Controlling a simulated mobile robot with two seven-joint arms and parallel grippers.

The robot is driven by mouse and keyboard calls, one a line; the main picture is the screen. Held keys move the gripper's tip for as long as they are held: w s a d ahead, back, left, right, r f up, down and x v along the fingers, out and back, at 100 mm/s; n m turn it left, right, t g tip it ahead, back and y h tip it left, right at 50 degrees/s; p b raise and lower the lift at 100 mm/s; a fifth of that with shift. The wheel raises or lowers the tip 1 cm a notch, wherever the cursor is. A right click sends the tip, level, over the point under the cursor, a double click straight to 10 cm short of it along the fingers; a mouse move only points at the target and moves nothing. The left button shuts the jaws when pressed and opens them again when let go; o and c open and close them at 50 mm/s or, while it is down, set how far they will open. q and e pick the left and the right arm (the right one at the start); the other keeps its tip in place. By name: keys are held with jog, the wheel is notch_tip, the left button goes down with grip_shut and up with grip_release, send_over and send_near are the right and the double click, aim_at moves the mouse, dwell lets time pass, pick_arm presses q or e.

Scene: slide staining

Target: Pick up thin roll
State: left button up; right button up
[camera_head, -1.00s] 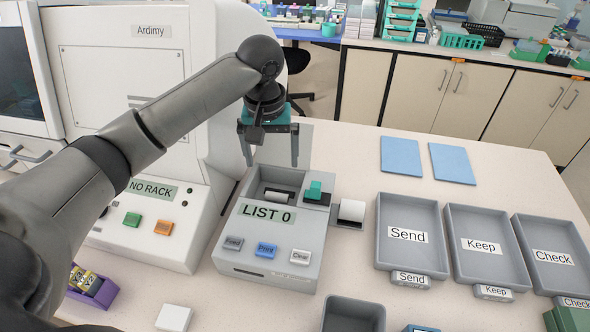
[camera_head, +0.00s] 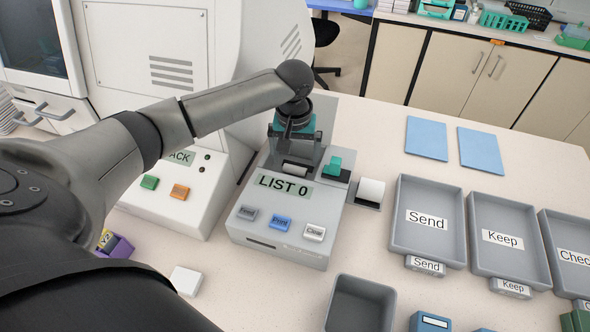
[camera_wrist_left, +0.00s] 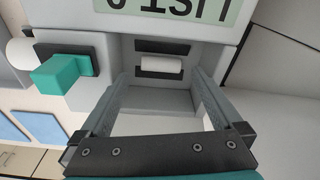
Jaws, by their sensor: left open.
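A thin white roll (camera_head: 295,168) lies in the open bay of the grey label printer (camera_head: 262,224), which reads "LIST 0". The thin roll also shows in the left wrist view (camera_wrist_left: 160,65), in a dark slot between the fingers. My left gripper (camera_head: 297,155) is open over the printer's bay, pointing down, with its fingers apart on either side of the roll. In the wrist view the left gripper (camera_wrist_left: 160,80) holds nothing. A thicker white roll (camera_head: 371,189) sits on a holder beside the printer. My right gripper is out of view.
A green lever block (camera_head: 333,166) stands close right of the bay. A large white machine (camera_head: 150,60) rises behind and left. Grey trays Send (camera_head: 398,225), Keep (camera_head: 478,245) and Check lie right. Table between printer and blue pads (camera_head: 427,138) is mostly clear.

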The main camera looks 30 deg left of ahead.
aim_at(295, 168)
pick_arm(q)
notch_tip(295, 168, down, 4)
jog(key=shift+w+a+r, duration=0.1)
jog(key=shift+a+r, duration=0.05)
jog(key=c, duration=1.3)
jog(key=shift+r, duration=0.15)
